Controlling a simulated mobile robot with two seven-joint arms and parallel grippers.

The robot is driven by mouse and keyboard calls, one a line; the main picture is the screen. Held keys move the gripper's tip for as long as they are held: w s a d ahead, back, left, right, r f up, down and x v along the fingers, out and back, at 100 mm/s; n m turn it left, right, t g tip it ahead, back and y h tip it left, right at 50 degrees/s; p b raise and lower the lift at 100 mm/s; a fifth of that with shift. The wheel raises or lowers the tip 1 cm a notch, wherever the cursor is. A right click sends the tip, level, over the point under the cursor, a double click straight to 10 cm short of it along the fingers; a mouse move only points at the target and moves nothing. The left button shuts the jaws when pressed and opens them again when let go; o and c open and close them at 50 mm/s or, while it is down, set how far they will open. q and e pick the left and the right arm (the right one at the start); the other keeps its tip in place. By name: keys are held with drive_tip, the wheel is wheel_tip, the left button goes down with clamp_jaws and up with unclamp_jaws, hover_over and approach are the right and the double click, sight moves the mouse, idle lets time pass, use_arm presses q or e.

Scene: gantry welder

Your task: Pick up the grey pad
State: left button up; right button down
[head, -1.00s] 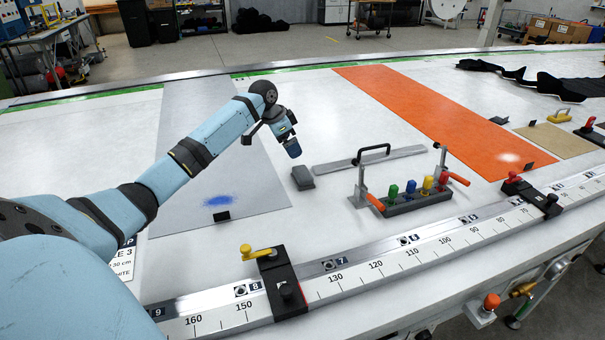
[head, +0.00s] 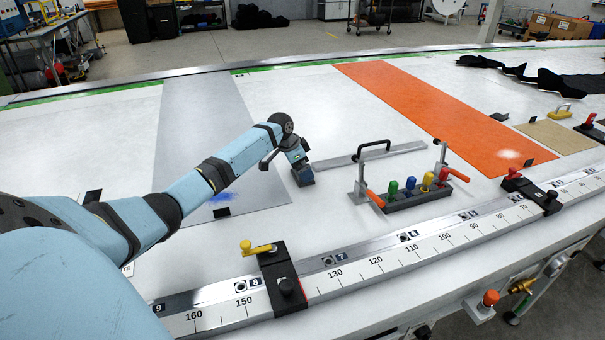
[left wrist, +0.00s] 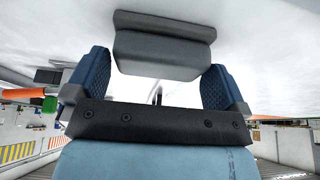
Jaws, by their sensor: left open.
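The grey pad (left wrist: 163,50) is a small dark grey block with rounded edges. In the left wrist view it shows just past my left gripper's fingertips, about centred between them. My left gripper (left wrist: 157,80) is open, with one blue textured finger on each side and a visible gap between them. In the head view my left gripper (head: 302,173) points down right at the pad's spot and hides most of it. I cannot tell whether the fingers touch the pad. My right gripper is not in view.
A flat bar with a black handle (head: 372,146) lies just right of the gripper. A rack with coloured handles (head: 415,197) stands further right. A grey sheet (head: 200,130) and an orange sheet (head: 430,110) lie on the white table. A ruler rail (head: 370,262) runs along the front.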

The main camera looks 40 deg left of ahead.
use_arm(q)
drive_tip(key=shift+w+f, duration=0.25)
drive_tip(key=shift+f, duration=0.3)
drive_tip(key=shift+d, duration=0.1)
drive_tip(key=c, duration=0.5)
drive_tip(key=shift+r, duration=0.1)
drive_tip(key=shift+c, duration=0.2)
wheel_tip(320, 180, up, 20)
